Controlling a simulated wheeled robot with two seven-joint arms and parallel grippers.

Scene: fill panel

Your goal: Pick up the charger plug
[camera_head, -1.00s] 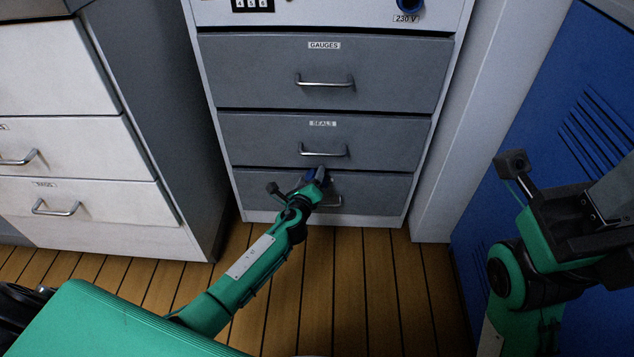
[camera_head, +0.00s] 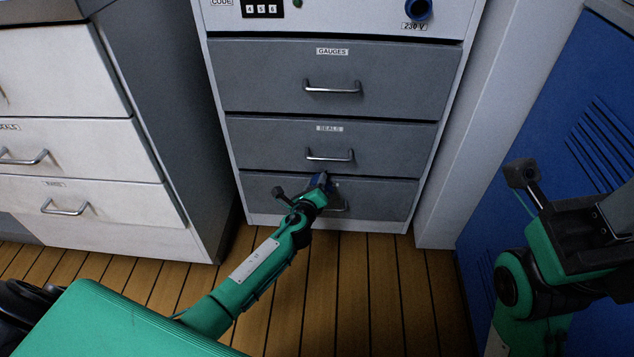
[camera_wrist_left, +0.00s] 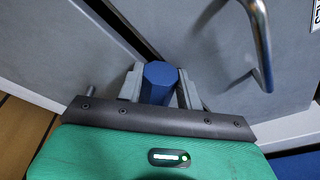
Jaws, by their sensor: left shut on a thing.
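The charger plug (camera_wrist_left: 160,82) is a blue, roughly cylindrical body in the left wrist view. My left gripper (camera_wrist_left: 160,88) has its two grey fingers on either side of it and is shut on it. In the head view the blue plug (camera_head: 319,181) shows small at the tip of my left gripper (camera_head: 321,184), in front of the lower grey drawers. The plug's far end is hidden. My right gripper (camera_head: 618,208) is partly in view at the right edge, and its fingertips are cut off.
A grey cabinet has drawers labelled GAUGES (camera_head: 332,78) and SEALS (camera_head: 330,145), with a lower drawer behind my left gripper. A blue 230 V socket (camera_head: 419,9) is above. White drawers (camera_head: 75,150) stand left, a blue locker (camera_head: 590,120) right. The plank floor (camera_head: 380,290) is clear.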

